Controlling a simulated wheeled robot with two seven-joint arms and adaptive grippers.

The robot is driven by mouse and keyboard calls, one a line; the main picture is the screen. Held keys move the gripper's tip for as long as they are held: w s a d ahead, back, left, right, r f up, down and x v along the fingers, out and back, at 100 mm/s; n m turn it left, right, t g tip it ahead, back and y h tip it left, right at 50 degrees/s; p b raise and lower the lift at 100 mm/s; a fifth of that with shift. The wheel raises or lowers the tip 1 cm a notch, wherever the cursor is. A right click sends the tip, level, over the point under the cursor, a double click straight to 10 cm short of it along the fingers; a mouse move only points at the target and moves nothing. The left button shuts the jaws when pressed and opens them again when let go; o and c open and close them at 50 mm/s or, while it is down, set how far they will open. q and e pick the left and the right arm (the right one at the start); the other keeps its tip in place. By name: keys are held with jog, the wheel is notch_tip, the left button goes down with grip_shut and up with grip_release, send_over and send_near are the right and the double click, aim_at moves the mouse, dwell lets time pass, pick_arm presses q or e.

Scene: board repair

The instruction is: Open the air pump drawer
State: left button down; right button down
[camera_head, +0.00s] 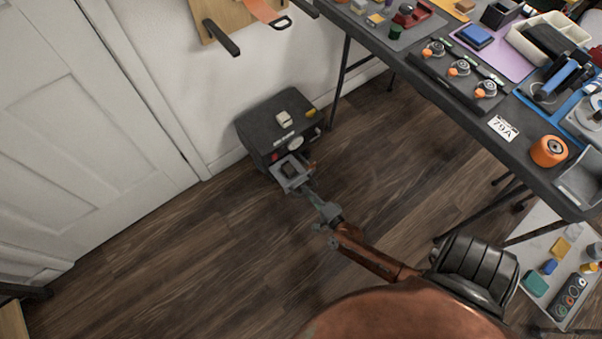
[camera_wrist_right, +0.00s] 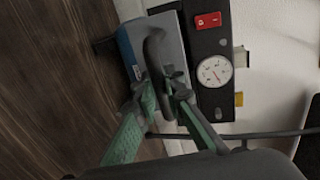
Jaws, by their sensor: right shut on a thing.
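The air pump (camera_head: 277,122) is a dark box on the floor against the wall, left of the table. Its grey drawer (camera_head: 290,178) sticks out at the front, with something dark inside it. The fingers hide part of the handle. My left gripper is out of view.
The pump front has a red switch (camera_wrist_right: 208,20) and a round gauge (camera_wrist_right: 214,72). A table (camera_head: 400,75) full of tools stands at the right, its legs close to the pump. The wooden floor (camera_head: 190,260) in front of the pump is clear. A door (camera_head: 90,120) is at the left.

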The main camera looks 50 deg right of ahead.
jog(key=shift+s, duration=0.15)
jog(key=c, duration=2)
grip_release()
jog(key=shift+s, duration=0.15)
jog(key=v, duration=1.1)
jog(key=shift+s+a+r, duration=0.1)
jog(key=shift+s+a, duration=0.1)
jog(key=shift+s, duration=0.1)
